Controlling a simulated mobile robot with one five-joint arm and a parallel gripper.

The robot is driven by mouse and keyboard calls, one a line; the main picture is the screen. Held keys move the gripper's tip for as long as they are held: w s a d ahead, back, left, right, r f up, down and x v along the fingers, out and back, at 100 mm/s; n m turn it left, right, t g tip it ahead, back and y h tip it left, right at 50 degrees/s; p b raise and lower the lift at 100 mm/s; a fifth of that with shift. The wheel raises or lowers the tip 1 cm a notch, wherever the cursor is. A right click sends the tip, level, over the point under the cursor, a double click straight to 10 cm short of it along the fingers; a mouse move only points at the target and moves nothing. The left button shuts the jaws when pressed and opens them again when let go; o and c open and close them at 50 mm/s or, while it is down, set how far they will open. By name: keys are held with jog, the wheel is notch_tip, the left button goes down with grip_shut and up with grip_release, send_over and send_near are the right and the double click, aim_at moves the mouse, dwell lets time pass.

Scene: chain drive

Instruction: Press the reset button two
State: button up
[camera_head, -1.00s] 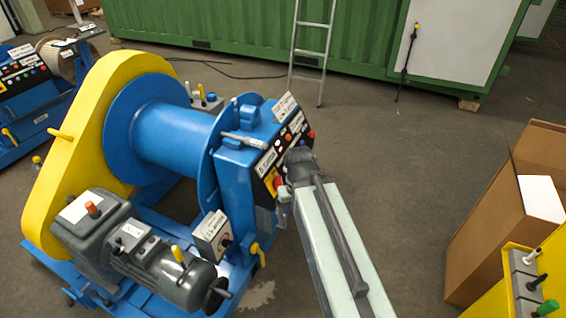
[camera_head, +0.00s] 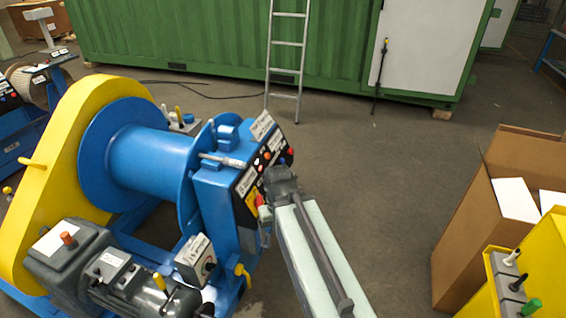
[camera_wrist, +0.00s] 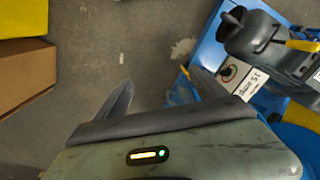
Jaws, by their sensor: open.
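The blue winch machine (camera_head: 222,185) has a sloped control panel with several small buttons (camera_head: 268,157) in white, orange, red and blue. The labels are too small to read, so I cannot tell which is reset button two. My arm reaches up to the panel's right side in the head view, and its end hides part of the panel. That view shows the machine's small dial box (camera_wrist: 238,78) to the right; the button panel is not visible there.
A red and yellow control (camera_head: 258,207) sits low on the panel, beside my arm. A grey motor (camera_head: 125,270) stands at the front left. Cardboard boxes (camera_head: 475,215) and a yellow stand (camera_head: 535,285) are at right. The floor between is clear.

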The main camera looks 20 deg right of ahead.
grip_shut()
dwell(1.8)
